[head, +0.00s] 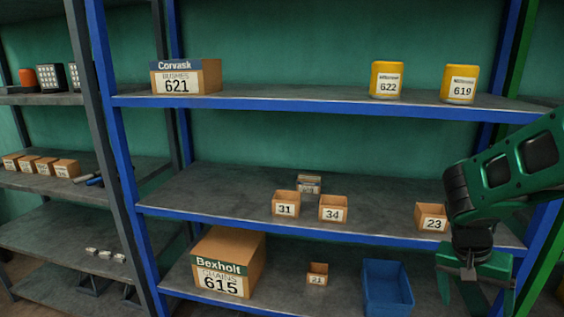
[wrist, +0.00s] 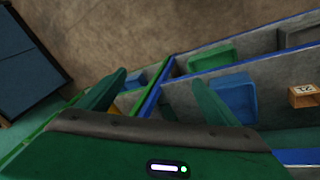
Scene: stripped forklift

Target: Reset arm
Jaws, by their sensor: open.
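My green arm comes in from the right in the head view, in front of the blue-framed shelf. My gripper (head: 476,298) hangs pointing down at the lower right, its two green fingers spread apart with nothing seen between them. In the wrist view my gripper (wrist: 163,88) also shows two separated fingers, with shelf edges and floor beyond. It is in front of the lower shelves, to the right of a blue bin (head: 387,290). A small box labelled 23 (head: 430,217) on the middle shelf is partly behind my arm.
Small boxes labelled 31 (head: 286,204) and 34 (head: 333,209) stand on the middle shelf. A large box 615 (head: 228,262) stands below. Yellow containers 622 (head: 387,80) and 619 (head: 460,84) and box 621 (head: 186,77) are on top. Open floor (wrist: 120,35) shows in the wrist view.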

